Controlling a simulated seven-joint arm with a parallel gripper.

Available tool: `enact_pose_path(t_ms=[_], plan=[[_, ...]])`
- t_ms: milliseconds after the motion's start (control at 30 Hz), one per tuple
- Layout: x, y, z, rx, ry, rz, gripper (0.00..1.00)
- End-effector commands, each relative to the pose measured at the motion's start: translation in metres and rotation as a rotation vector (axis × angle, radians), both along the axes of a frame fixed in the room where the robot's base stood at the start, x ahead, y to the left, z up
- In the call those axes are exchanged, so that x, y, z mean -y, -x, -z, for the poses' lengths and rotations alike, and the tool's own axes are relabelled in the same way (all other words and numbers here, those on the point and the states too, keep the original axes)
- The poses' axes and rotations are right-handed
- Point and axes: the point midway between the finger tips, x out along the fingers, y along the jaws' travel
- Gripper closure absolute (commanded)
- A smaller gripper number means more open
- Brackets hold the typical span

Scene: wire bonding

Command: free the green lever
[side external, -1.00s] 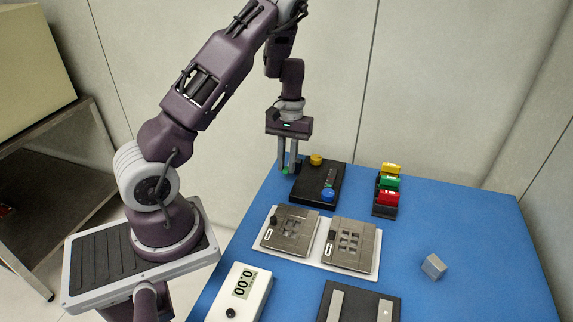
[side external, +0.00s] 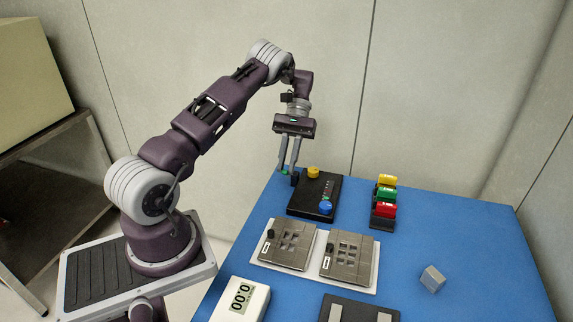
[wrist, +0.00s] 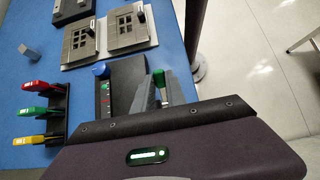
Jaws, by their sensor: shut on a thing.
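The green lever (wrist: 158,77) is at the side of a black box (side external: 315,196) at the far left of the blue table. Its green tip also shows in the side view (side external: 284,172), small and partly hidden by a finger. My gripper (side external: 289,170) leans over that edge of the box. In the wrist view its two fingers (wrist: 158,88) close around the lever's green end. The lever's lower part is hidden by the fingers. The box carries a yellow knob (side external: 313,172) and a blue knob (side external: 325,207).
A black rack (side external: 382,217) with yellow, green and red blocks stands right of the box. Two grey fixtures (side external: 287,244) (side external: 347,257) sit on a white plate in front. A meter (side external: 240,299) and a grey block (side external: 432,278) lie nearer. The table's right side is mostly clear.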

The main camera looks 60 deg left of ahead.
Motion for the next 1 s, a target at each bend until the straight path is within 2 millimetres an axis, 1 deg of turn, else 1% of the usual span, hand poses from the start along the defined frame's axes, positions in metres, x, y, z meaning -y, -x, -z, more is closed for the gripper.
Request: enact_pose_path(t_ms=[433, 467, 500, 567, 867, 933, 1000], plan=[[-0.001, 0.000, 0.001, -0.009, 0.006, 0.001, 1.00], [-0.001, 0.000, 0.001, -0.009, 0.006, 0.001, 0.82], [-0.001, 0.000, 0.001, -0.009, 0.006, 0.001, 0.74], [-0.001, 0.000, 0.001, -0.009, 0.006, 0.001, 0.62], [-0.001, 0.000, -0.001, -0.007, 0.006, 0.001, 0.62], [-0.001, -0.001, -0.007, -0.006, 0.007, 0.001, 0.62], [-0.001, -0.001, -0.021, -0.004, 0.005, 0.001, 0.62]])
